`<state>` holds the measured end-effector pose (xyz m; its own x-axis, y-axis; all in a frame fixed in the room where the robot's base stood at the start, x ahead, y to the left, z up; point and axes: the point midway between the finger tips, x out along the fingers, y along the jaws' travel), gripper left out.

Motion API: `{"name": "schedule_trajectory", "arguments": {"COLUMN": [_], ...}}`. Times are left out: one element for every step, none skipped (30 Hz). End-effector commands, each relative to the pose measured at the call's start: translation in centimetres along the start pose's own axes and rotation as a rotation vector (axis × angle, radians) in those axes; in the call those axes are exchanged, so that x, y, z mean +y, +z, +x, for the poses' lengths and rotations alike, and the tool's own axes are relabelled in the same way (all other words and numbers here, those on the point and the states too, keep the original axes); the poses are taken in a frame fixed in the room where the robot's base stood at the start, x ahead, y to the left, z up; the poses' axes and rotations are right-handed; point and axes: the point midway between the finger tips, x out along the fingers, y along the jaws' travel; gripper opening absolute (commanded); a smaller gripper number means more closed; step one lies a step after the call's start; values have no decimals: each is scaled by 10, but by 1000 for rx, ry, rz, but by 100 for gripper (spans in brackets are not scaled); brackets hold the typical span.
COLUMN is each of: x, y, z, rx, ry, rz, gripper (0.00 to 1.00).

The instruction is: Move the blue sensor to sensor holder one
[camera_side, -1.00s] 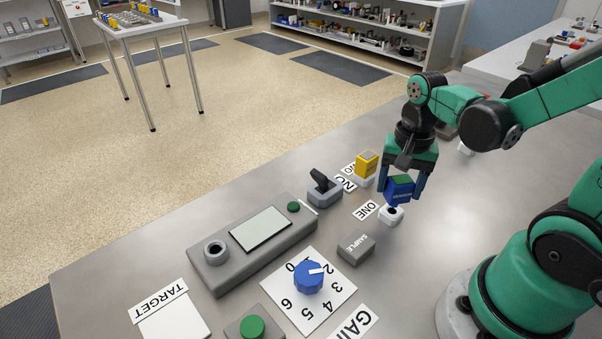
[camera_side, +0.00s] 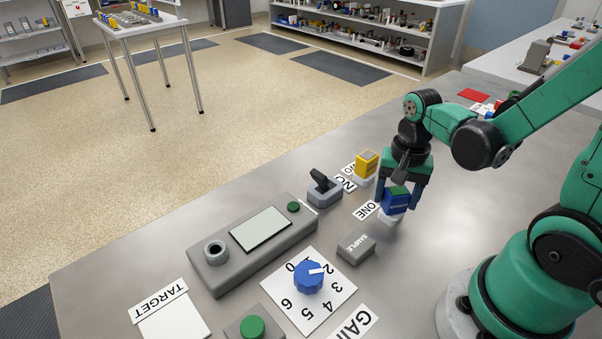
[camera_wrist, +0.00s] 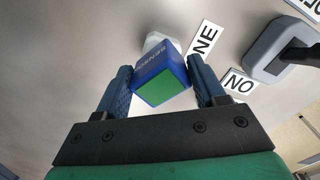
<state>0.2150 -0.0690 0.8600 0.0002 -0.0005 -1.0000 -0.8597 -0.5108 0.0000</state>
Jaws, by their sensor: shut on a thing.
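The blue sensor (camera_side: 396,202), a blue block with a green top, is held between the fingers of my gripper (camera_side: 402,196). In the wrist view the sensor (camera_wrist: 160,80) sits between the two fingers of my gripper (camera_wrist: 165,85), slightly turned. Sensor holder one (camera_side: 388,220), a small white base by the ONE label (camera_side: 367,210), is directly below the sensor and mostly hidden by it. The white holder also shows behind the sensor in the wrist view (camera_wrist: 157,41). I cannot tell whether the sensor is fully seated in it.
A yellow sensor (camera_side: 367,162) stands in a white holder just behind and left of my gripper. A grey toggle switch (camera_side: 323,190), a grey SAMPLE block (camera_side: 356,248) and a console with a screen (camera_side: 260,230) stand to the left. The table right of the SAMPLE block is clear.

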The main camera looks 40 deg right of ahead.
Motion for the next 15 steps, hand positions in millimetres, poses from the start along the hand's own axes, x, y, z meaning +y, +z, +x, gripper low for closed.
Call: {"name": "schedule_trajectory", "arguments": {"x": [0, 0, 0, 0, 0, 0, 0, 0, 0, 0, 0, 0, 0, 0, 0], "y": [0, 0, 0, 0, 0, 0, 0, 0, 0, 0, 0, 0, 0, 0, 0], "z": [1, 2, 2, 2, 2, 2, 2, 2, 2, 2, 2, 2, 2, 2, 1], "rx": [0, 0, 0, 0, 0, 0, 0, 0, 0, 0, 0, 0, 0, 0, 0], "ry": [0, 0, 0, 0, 0, 0, 0, 0, 0, 0, 0, 0, 0, 0, 0], "rz": [0, 0, 0, 0, 0, 0, 0, 0, 0, 0, 0, 0, 0, 0, 0], "gripper": [0, 0, 66, 75, 83, 94, 100, 100, 100, 100, 100, 100, 100, 100, 100]}}
